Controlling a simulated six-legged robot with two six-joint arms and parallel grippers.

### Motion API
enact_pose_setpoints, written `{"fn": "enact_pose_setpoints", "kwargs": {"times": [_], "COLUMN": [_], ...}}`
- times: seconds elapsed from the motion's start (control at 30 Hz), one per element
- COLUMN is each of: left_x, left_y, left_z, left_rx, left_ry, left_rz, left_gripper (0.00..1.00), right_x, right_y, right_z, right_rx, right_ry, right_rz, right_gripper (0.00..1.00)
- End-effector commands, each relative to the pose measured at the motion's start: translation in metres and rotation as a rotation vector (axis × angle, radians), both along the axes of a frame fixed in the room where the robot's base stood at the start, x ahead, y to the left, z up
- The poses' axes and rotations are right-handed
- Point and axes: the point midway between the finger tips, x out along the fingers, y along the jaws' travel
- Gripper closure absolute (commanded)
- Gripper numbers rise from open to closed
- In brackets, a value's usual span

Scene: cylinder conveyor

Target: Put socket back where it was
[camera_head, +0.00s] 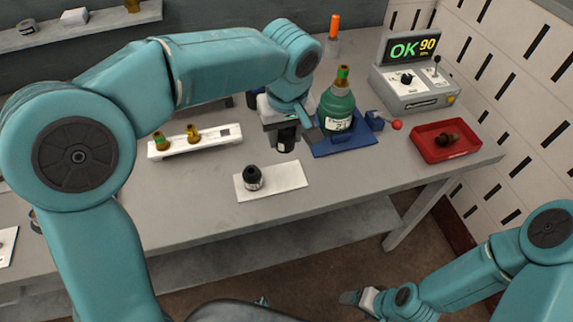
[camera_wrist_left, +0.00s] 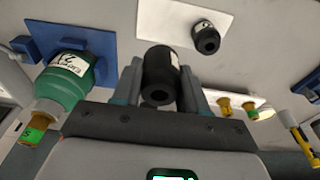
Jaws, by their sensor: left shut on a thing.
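My left gripper (camera_head: 283,136) is shut on a black socket (camera_head: 287,145) with a white label, held above the table between the white mat and the green cylinder. The held socket (camera_wrist_left: 160,78) also shows between the fingers in the left wrist view. A second black socket (camera_head: 252,178) stands on the white mat (camera_head: 290,180); it also shows in the wrist view (camera_wrist_left: 206,38). The white rack (camera_head: 222,141) holds two brass-coloured fittings (camera_head: 193,133) and has a square marking at its right end. My right gripper (camera_head: 365,298) is low at the bottom right, its jaws unclear.
A green cylinder (camera_head: 337,107) with a brass valve stands in a blue cradle (camera_head: 345,144), close right of my left gripper. A red tray (camera_head: 425,153) with dark fittings and a grey box (camera_head: 415,92) reading OK 90 stand further right. The table front is clear.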

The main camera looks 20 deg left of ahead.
Motion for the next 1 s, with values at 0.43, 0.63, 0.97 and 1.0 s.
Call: {"fn": "enact_pose_setpoints", "kwargs": {"times": [0.43, 0.63, 0.97, 1.0], "left_x": [0.003, 0.005, 0.006, 0.006], "left_y": [-0.001, -0.001, -0.001, -0.001], "left_z": [-0.079, -0.109, -0.113, -0.114], "left_rx": [0.002, 0.002, 0.001, 0.001], "left_ry": [0.003, 0.001, -0.001, -0.001], "left_rz": [-0.002, -0.002, -0.001, -0.001], "left_gripper": [0.97, 0.97, 0.97, 0.97], "right_x": [0.000, 0.000, 0.000, 0.000], "right_y": [0.000, 0.000, 0.000, 0.000], "right_z": [0.000, 0.001, 0.000, -0.002], "right_rx": [0.000, 0.000, 0.000, 0.000], "right_ry": [0.000, 0.000, 0.000, 0.000], "right_rz": [0.000, 0.000, 0.000, 0.000], "right_gripper": [0.24, 0.24, 0.24, 0.24]}}
